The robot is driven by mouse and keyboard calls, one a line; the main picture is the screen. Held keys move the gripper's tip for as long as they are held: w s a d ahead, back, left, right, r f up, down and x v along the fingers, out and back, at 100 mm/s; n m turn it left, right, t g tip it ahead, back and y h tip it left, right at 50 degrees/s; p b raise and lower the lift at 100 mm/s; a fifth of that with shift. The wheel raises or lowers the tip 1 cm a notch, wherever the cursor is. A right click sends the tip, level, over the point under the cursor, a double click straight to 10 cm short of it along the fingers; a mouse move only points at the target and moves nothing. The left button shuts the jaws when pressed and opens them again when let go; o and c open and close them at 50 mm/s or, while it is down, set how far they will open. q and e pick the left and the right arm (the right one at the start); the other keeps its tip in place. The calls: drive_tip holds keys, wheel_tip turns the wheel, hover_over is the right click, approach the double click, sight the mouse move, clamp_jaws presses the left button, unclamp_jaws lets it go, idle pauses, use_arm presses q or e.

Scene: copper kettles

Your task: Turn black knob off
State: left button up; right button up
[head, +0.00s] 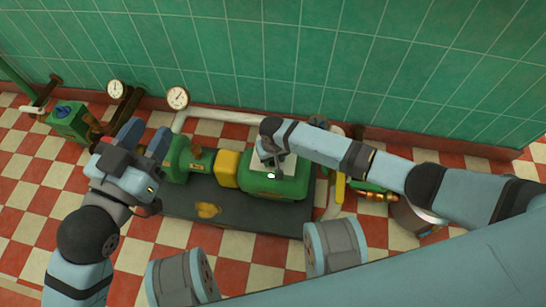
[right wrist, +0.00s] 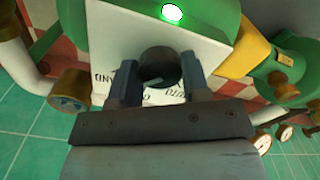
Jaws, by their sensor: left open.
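A short pale mark shows on the knob. My right gripper (right wrist: 160,72) has one finger on each side of the knob, seemingly against it. In the head view my right gripper (head: 268,158) is over the white plate on the green motor box (head: 290,186), and my arm hides the knob. My left gripper (head: 146,138) is open and empty, left of the green pump.
A green lamp (right wrist: 172,12) is lit beside the plate. A yellow coupling (head: 227,168) and green pump (head: 185,160) stand on the dark base (head: 180,208). Gauges (head: 177,97) and pipes line the back wall.

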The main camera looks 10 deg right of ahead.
drive_tip(key=shift+r+p, duration=0.25)
drive_tip(key=shift+p, duration=0.5)
drive_tip(key=shift+r+n+p, duration=0.1)
drive_tip(key=shift+n+p, duration=0.3)
drive_tip(key=shift+p, duration=0.15)
drive_tip(key=n+p, duration=0.1)
drive_tip(key=p, duration=0.1)
drive_tip(key=shift+s+p, duration=0.1)
drive_tip(key=shift+p, duration=0.25)
drive_tip(key=n+p, duration=0.2)
drive_tip(key=shift+n, duration=0.3)
drive_tip(key=shift+f+n+p, duration=0.2)
drive_tip(key=shift+n+p, duration=0.3)
drive_tip(key=shift+n, duration=0.3)
use_arm(q)
wheel_tip(320, 180, up, 6)
drive_tip(key=s+n+t+p, duration=0.1)
drive_tip(key=s+n, duration=0.1)
drive_tip(key=n, duration=0.1)
drive_tip(key=shift+s+d+r+n, duration=0.15)
drive_tip(key=shift+d+r+n, duration=0.15)
drive_tip(key=shift+d, duration=0.15)
use_arm(e)
drive_tip(key=shift+f+n, duration=0.1)
drive_tip(key=shift+n, duration=1.3)
